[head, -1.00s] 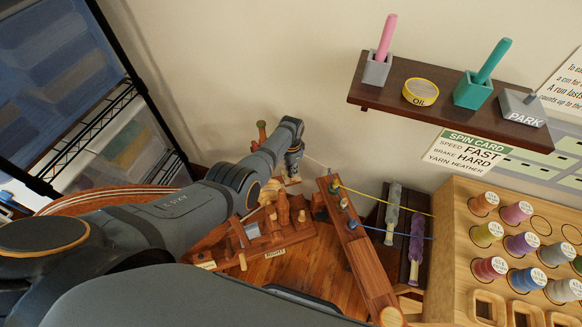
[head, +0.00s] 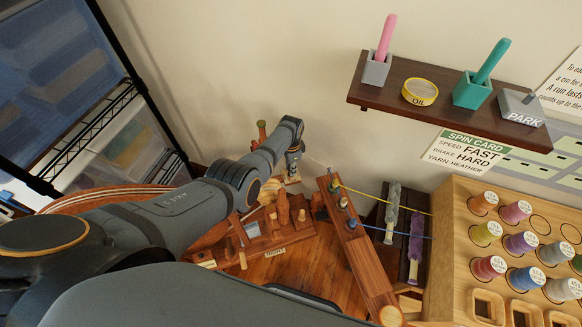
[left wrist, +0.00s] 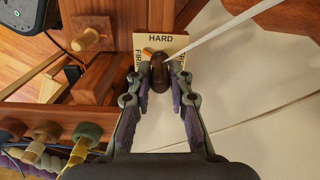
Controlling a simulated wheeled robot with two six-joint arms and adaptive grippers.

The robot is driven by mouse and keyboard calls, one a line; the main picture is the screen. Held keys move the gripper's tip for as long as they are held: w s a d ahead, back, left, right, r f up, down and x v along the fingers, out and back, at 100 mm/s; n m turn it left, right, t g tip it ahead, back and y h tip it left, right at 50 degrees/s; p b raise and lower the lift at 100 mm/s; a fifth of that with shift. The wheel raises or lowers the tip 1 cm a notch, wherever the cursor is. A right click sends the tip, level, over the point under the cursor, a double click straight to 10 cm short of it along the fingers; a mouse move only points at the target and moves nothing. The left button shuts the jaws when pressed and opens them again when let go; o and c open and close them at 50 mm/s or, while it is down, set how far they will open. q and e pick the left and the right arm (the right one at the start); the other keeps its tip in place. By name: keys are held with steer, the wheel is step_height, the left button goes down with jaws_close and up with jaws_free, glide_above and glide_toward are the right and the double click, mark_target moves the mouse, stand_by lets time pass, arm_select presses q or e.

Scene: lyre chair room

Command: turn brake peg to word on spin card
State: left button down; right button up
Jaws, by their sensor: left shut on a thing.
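In the left wrist view the brake peg (left wrist: 160,72) is a dark, rounded knob in front of a pale dial plate (left wrist: 172,43). The plate reads HARD at the top and FIRM on the left; the word on the right is partly hidden. A small orange-brown pointer (left wrist: 147,51) shows at the upper left of the peg, between FIRM and HARD. My left gripper (left wrist: 160,86) is shut on the peg. In the head view my left gripper (head: 293,163) is small, by the wall. The spin card (head: 467,150) reads SPEED FAST, BRAKE HARD, YARN HEATHER. My right gripper is not in view.
A wooden frame (left wrist: 98,78) and several pegs stand close left of the gripper. A pale strand (left wrist: 225,28) runs past the peg to the upper right. In the head view, a dark shelf (head: 447,112) and a spool rack (head: 452,240) are at the right.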

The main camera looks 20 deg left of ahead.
arm_select(q)
steer(key=c, duration=1.2)
jaws_free()
step_height(320, 180, up, 12)
